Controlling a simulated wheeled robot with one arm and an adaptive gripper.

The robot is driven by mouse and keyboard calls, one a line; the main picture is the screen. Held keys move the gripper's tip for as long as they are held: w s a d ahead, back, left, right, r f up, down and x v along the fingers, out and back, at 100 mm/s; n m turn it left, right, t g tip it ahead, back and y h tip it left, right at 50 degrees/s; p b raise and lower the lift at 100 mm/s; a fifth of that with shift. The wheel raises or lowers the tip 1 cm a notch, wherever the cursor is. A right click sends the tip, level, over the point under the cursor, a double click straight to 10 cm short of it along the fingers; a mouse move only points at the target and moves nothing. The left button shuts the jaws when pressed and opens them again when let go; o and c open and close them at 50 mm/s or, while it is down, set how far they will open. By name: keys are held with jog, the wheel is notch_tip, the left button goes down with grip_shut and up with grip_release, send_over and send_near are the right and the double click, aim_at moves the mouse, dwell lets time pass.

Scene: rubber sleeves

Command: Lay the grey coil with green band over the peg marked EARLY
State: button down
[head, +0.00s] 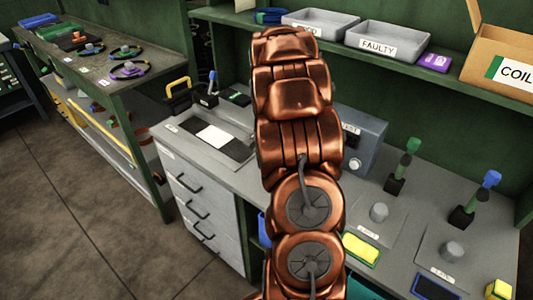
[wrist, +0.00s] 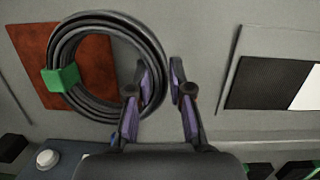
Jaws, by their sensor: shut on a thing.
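The grey coil (wrist: 151,52) with a green band (wrist: 62,79) shows in the wrist view, at the left. My gripper (wrist: 159,80) is shut on the coil's right side, one finger inside the ring and one outside. The coil and my fingertips are hidden behind my copper arm in the head view. Two short grey pegs stand on grey plates on the bench at the right of the head view. The nearer-left peg (head: 379,212) has a small label that seems to read EARLY; the other peg (head: 453,250) has one that seems to read LATE.
A reddish-brown patch (wrist: 88,58) lies under the coil. Upright posts with green (head: 413,145) and blue (head: 491,179) tops stand behind the pegs. A grey box (head: 362,135) stands on the bench. The shelf above holds a FAULTY tray (head: 387,41) and a cardboard box (head: 500,50).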

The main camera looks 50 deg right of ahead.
jog(key=shift+w+d+f+p, duration=0.15)
jog(key=shift+w+d+p, duration=0.35)
jog(key=shift+w+d, duration=0.85)
jog(key=shift+w+d+f+p, duration=0.15)
jog(key=shift+w+d+p, duration=0.35)
jog(key=shift+w+d, duration=0.85)
jog(key=shift+w+d+f, duration=0.1)
jog(key=shift+w+d, duration=0.05)
jog(key=shift+f+p, duration=0.9)
jog(key=shift+f, duration=0.8)
jog(key=c, duration=1.1)
grip_release()
jog(key=shift+f, duration=0.1)
jog(key=shift+o, duration=0.2)
